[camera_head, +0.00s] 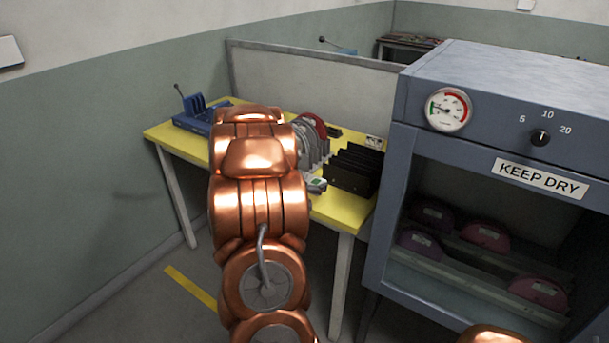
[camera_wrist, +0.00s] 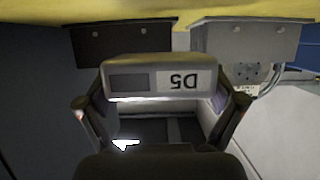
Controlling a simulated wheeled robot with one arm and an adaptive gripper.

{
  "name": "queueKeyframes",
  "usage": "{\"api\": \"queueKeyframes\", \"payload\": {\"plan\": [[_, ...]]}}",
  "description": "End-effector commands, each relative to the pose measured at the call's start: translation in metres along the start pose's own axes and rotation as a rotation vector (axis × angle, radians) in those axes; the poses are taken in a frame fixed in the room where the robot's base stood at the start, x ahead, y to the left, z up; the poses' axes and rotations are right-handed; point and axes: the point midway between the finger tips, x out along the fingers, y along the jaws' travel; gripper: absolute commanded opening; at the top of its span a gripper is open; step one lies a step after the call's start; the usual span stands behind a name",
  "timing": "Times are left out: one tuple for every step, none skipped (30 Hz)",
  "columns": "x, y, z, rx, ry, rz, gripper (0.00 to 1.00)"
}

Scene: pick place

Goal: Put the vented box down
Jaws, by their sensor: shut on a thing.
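My gripper (camera_wrist: 162,108) shows in the wrist view, with one finger on each side of a grey box. This box, the vented box (camera_wrist: 140,64), has a pale label reading D5 upside down on its near face; no vents can be made out. It is held between the fingers, close to the yellow table (camera_wrist: 40,12) at the top of the view. Whether it touches anything below cannot be told. In the head view my copper arm hides the gripper and the box.
The yellow table (camera_head: 345,211) bears a blue device (camera_head: 196,120), grey upright pieces (camera_head: 311,142) and a black slotted rack (camera_head: 352,172). A black block (camera_wrist: 120,44) and a grey block (camera_wrist: 245,42) lie beyond the box. A KEEP DRY cabinet (camera_head: 470,155) stands right, holding magenta rounded things (camera_head: 484,236).

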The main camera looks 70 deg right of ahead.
Motion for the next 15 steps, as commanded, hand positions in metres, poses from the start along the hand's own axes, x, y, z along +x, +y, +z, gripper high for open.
{"api": "queueKeyframes", "payload": {"plan": [[0.005, -0.006, -0.002, -0.001, 0.001, 0.0, 0.54], [0.009, -0.01, -0.003, 0.0, 0.002, -0.001, 0.54], [0.013, -0.014, -0.005, 0.0, 0.003, 0.0, 0.54], [0.015, -0.016, -0.006, 0.0, 0.004, 0.001, 0.54], [0.018, -0.019, -0.007, -0.001, 0.004, 0.001, 0.54], [0.022, -0.024, -0.008, -0.001, 0.005, 0.0, 0.54], [0.025, -0.027, -0.009, -0.001, 0.005, -0.001, 0.54], [0.029, -0.03, -0.01, 0.0, 0.005, 0.0, 0.54], [0.033, -0.034, -0.011, 0.0, 0.004, 0.001, 0.54], [0.036, -0.037, -0.011, -0.001, 0.002, 0.001, 0.54], [0.038, -0.04, -0.011, -0.001, 0.001, 0.0, 0.54], [0.042, -0.044, -0.013, 0.0, 0.001, -0.001, 0.54], [0.044, -0.047, -0.014, 0.001, 0.002, -0.001, 0.54], [0.047, -0.05, -0.015, 0.002, 0.003, -0.001, 0.54], [0.05, -0.052, -0.015, 0.001, 0.003, 0.0, 0.54]]}}
